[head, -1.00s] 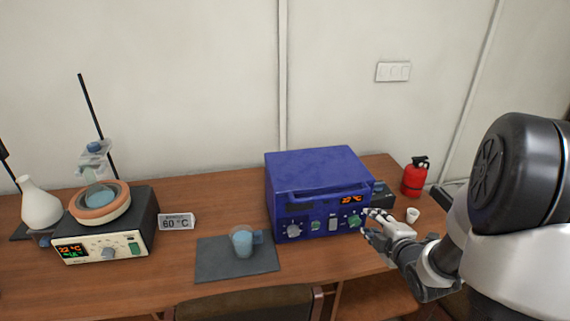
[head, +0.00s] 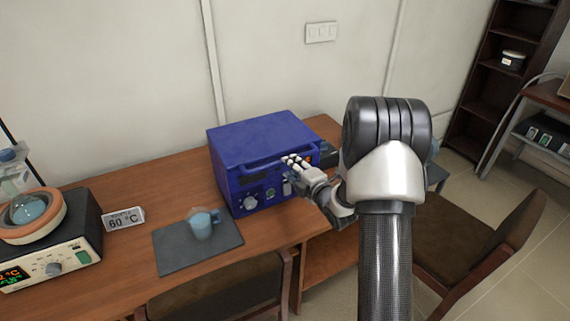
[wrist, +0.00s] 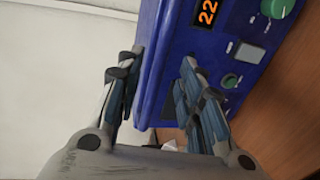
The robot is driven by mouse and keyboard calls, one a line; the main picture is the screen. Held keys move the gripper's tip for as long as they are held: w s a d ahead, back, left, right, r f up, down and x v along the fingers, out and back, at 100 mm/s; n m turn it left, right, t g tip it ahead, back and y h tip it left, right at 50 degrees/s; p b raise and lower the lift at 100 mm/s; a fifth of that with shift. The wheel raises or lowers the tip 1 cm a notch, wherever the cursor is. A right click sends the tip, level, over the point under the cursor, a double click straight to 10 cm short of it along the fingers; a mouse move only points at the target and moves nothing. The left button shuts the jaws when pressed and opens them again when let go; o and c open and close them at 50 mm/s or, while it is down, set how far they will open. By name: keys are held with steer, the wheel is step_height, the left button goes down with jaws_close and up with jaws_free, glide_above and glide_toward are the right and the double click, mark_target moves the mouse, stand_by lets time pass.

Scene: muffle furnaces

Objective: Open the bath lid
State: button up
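The blue bath (head: 262,188) stands on the wooden table, with its lid (head: 260,138) shut on top. A blue bar handle (head: 262,163) runs along the lid's front edge. My gripper (head: 291,160) is in front of the bath's upper right front, close to the right part of the handle. In the wrist view my gripper (wrist: 163,75) is open, its two fingers apart, with the bath's blue front (wrist: 170,85) beyond them. I cannot tell whether a finger touches the handle. My arm and hand hide the bath's right side and part of its display.
A cup of blue liquid (head: 203,224) stands on a grey mat (head: 165,250) left of the bath. A 60 °C sign (head: 123,220) and a heating unit (head: 60,250) stand further left. Chairs (head: 470,250) stand in front and to the right.

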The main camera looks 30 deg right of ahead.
steer(key=w, duration=0.2)
steer(key=w+f, duration=0.1)
steer(key=w, duration=0.2)
steer(key=shift+w+a+b, duration=0.15)
steer(key=shift+w+b, duration=0.05)
steer(key=shift+b, duration=0.15)
steer(key=shift+c, duration=0.5)
jaws_close()
